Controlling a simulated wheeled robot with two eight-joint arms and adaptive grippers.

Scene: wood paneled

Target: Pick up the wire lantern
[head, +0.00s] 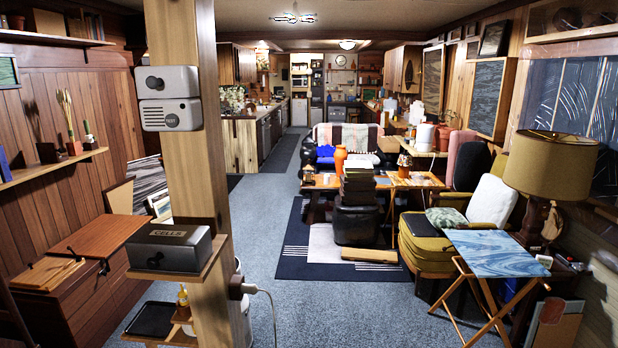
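I cannot make out a wire lantern for certain in the head view. A small shaded lamp-like object (404,165) stands on the low wooden table (412,181) in the middle distance, but it is too small to tell whether it is made of wire. An orange jar or vase (340,158) stands to its left. Neither of my grippers is in view.
A wooden post (192,190) with a shelf holding a grey CELLS box (168,248) stands close at left. A blue-topped folding table (497,252), mustard armchair (430,245) and large lamp (550,165) fill the right. Blue carpet (330,305) is clear ahead.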

